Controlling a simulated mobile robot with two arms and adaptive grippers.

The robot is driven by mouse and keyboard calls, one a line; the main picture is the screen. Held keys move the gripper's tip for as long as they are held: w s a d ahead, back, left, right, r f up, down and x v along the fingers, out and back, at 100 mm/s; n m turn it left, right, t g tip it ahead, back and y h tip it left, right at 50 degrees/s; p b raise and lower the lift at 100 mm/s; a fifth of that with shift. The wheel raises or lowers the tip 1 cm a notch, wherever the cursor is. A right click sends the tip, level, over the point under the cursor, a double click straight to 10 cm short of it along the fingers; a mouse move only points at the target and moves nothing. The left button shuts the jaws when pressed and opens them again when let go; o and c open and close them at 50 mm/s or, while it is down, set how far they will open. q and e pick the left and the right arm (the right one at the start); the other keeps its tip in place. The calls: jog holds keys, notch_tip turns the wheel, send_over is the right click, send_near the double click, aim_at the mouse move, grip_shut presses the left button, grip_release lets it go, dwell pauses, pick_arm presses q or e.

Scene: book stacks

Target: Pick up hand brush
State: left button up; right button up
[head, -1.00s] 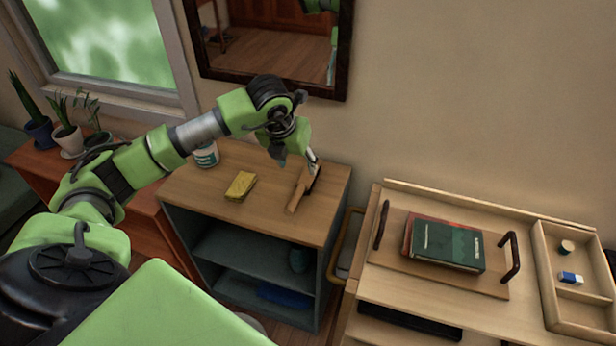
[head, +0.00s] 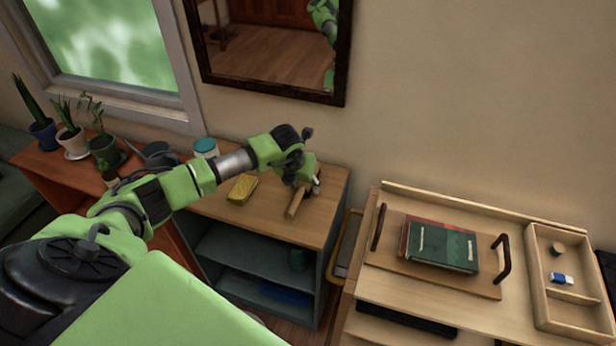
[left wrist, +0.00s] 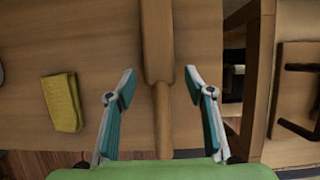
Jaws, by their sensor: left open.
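The wooden hand brush (head: 296,203) lies on top of the small cabinet (head: 262,222), near its right side. In the head view my left gripper (head: 313,187) is over the brush and hides much of it. In the left wrist view the brush's wide wooden part (left wrist: 157,40) is at the top and its narrow handle (left wrist: 161,125) runs down between the two fingers. My left gripper (left wrist: 160,84) is open, with a finger on each side of the handle and gaps on both sides. My right gripper is not in view.
A cart at the right carries a tray (head: 385,249) with books (head: 440,245). A framed mirror (head: 270,88) hangs on the wall behind.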

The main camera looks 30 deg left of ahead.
pick_arm(q)
jog(key=shift+w+f, duration=0.1)
jog(key=shift+f, duration=0.35)
jog(key=c, duration=1.4)
jog(key=shift+r, duration=0.1)
jog(key=shift+w+r, duration=0.1)
